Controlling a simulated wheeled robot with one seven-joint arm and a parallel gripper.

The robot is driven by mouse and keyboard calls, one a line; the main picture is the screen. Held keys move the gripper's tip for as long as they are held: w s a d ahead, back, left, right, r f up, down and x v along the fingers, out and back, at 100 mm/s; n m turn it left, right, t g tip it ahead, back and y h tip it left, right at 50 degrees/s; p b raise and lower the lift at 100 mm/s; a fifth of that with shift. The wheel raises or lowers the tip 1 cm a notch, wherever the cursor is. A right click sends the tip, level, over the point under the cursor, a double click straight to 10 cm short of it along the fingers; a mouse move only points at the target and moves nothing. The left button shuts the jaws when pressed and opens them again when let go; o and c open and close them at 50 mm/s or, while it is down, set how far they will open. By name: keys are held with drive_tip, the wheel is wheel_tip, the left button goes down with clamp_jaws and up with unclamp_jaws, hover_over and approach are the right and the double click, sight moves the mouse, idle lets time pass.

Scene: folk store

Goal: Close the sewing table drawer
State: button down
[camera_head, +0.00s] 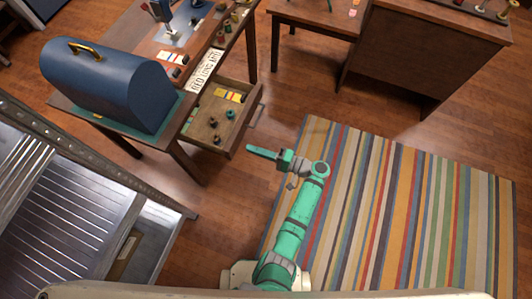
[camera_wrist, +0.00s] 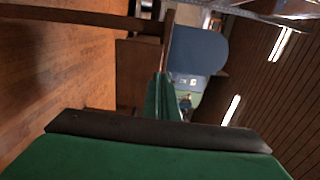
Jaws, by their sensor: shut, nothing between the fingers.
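The wooden sewing table (camera_head: 188,157) stands at the upper left in the head view. Its drawer (camera_head: 241,133) is pulled out to the right, with a metal handle (camera_head: 258,115) on its front. Dark and teal spools and a yellow packet lie inside the drawer. My gripper (camera_head: 251,149) is shut and empty, pointing left, apart from the drawer and below its front in the picture. In the wrist view my green fingers (camera_wrist: 162,95) are together and point towards the table area; the drawer is hard to make out there.
A blue domed case (camera_head: 110,85) with a brass handle sits on the table; it also shows in the wrist view (camera_wrist: 196,50). A metal ramp-like structure (camera_head: 70,210) is at the left. A striped rug (camera_head: 400,210) covers the right floor. Another desk (camera_head: 430,60) stands at the back right.

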sight(234, 143)
drive_tip(key=shift+x, duration=2.55)
drive_tip(key=shift+w, duration=0.1)
